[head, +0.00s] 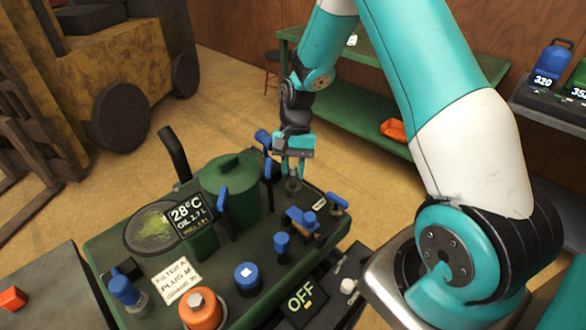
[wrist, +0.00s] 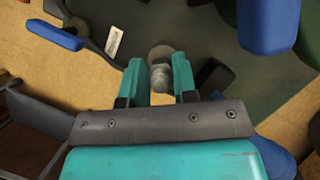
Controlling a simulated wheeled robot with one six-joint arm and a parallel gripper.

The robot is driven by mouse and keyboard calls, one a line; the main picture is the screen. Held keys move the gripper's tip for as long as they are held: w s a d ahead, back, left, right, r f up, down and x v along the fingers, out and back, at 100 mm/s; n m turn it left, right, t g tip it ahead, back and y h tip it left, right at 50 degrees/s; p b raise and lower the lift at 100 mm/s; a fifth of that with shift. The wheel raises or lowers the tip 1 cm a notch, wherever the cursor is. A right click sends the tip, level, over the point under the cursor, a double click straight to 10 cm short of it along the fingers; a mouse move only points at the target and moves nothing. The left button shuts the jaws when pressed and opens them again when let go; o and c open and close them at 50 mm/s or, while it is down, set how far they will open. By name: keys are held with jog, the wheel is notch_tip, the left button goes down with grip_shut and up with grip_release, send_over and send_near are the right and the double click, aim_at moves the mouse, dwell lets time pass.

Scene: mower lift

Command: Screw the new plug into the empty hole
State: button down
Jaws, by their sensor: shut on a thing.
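My gripper (head: 292,166) points down over the far right corner of the green mower deck (head: 330,236). In the wrist view its two teal fingers (wrist: 160,77) stand on either side of a grey metal plug (wrist: 160,74) and are shut on it. The plug also shows in the head view (head: 293,184), upright just below the fingertips at the deck's surface. A round grey part (wrist: 160,53) lies beyond the plug in the wrist view. The hole is hidden, and I cannot tell how deep the plug sits.
Blue handles (head: 268,168) stand close left of my gripper, with a blue-capped fitting (head: 309,219) in front. A green canister (head: 232,183), an oil display (head: 188,213) and an orange cap (head: 202,308) stand on the deck. A green bench (head: 365,135) stands behind.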

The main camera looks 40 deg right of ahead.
jog(key=shift+f, duration=0.15)
jog(key=shift+f+b, duration=0.8)
jog(key=shift+f, duration=0.45)
jog(key=c, duration=1.7)
grip_release()
jog(key=shift+r, duration=0.1)
jog(key=shift+c, duration=0.7)
jog(key=shift+r+m+p, duration=0.15)
jog(key=shift+m+p, duration=0.45)
jog(key=shift+m, duration=0.1)
jog(key=m+t+y+p, duration=0.1)
jog(key=m, duration=0.2)
jog(key=shift+p, duration=0.3)
jog(key=shift+m+t, duration=0.5)
jog(key=shift+m, duration=0.5)
